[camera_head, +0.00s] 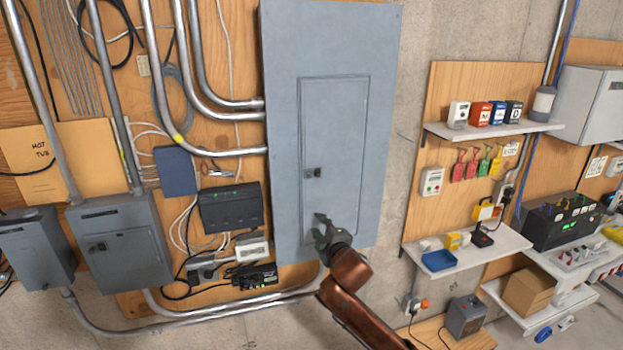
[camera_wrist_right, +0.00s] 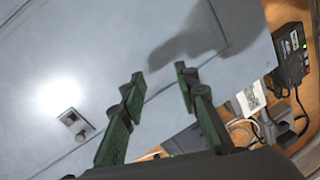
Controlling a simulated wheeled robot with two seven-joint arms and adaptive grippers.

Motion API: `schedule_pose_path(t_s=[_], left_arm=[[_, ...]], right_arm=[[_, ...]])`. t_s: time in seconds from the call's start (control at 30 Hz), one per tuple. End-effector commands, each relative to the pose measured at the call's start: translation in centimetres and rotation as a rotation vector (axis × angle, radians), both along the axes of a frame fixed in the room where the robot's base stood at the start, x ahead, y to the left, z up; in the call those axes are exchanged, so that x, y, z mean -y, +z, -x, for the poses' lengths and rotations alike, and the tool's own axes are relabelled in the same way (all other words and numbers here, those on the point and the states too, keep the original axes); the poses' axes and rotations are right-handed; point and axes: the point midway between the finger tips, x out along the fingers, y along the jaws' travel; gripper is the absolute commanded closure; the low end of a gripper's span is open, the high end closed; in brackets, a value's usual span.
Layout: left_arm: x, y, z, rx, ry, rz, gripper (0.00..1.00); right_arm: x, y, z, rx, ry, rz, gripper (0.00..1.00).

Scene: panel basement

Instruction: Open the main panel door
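The main panel (camera_head: 285,120) is a tall grey box on the plywood wall. Its door (camera_head: 340,115) is an inset rectangle that lies flush and closed in its frame. A small dark latch (camera_head: 313,173) sits at the door's left edge; it also shows in the right wrist view (camera_wrist_right: 75,122). My right gripper (camera_head: 321,222) is in front of the door's lower part, below the latch. In the right wrist view its two green fingers (camera_wrist_right: 158,82) are spread apart with nothing between them. My left gripper is not in view.
A dark box (camera_head: 231,207) and small devices (camera_head: 254,277) are left of and below the panel. Smaller grey boxes (camera_head: 120,245) stand at the lower left. Shelves (camera_head: 466,247) with small items are at the right. Bare concrete separates them from the panel.

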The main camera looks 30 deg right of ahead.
Motion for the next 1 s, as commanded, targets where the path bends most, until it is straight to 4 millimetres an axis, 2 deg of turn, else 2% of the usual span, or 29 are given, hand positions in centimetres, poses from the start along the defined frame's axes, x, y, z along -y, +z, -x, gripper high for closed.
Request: schedule_pose_path(t_s=[0.03, 0.1, 0.2, 0.27, 0.37, 0.6, 0.8, 1.0], left_arm=[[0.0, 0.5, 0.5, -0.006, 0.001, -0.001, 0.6], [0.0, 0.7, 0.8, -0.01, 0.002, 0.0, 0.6], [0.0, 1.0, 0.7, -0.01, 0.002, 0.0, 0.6], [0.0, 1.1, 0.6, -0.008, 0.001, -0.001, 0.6], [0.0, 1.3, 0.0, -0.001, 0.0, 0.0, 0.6], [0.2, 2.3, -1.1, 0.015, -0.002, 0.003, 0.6], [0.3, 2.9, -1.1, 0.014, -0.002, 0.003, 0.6], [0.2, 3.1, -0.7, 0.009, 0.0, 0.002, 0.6]], right_arm=[[-0.7, 4.7, 0.9, 0.048, 0.012, 0.045, 0.71], [-1.5, 9.0, 2.0, 0.094, 0.021, 0.098, 0.71], [-2.3, 13.0, 3.4, 0.137, 0.028, 0.15, 0.71], [-2.5, 14.4, 3.9, 0.152, 0.03, 0.169, 0.71], [-2.6, 15.3, 3.8, 0.161, 0.031, 0.181, 0.71], [-1.7, 15.4, 0.4, 0.16, 0.029, 0.18, 0.71], [-1.2, 15.3, -2.2, 0.161, 0.031, 0.18, 0.71], [-0.9, 15.2, -3.3, 0.162, 0.032, 0.181, 0.71]])
